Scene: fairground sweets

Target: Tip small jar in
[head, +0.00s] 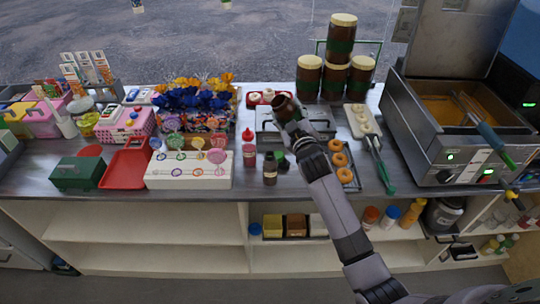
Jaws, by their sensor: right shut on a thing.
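My right gripper (293,122) is shut on a small dark brown jar (283,104), above the middle of the counter. The jar looks tilted, with its round end toward the back left. It is over or just in front of a low grey metal container (264,126), partly hidden behind my gripper and arm. I cannot tell the height gap or see what is inside the jar. My left gripper is not in view.
Stacked brown jars with cream lids (309,77) stand behind. A small dark bottle (270,170) and a red bottle (249,150) stand in front. A rack of ring doughnuts (340,159) is right of my arm. A fryer (450,125) stands farther right.

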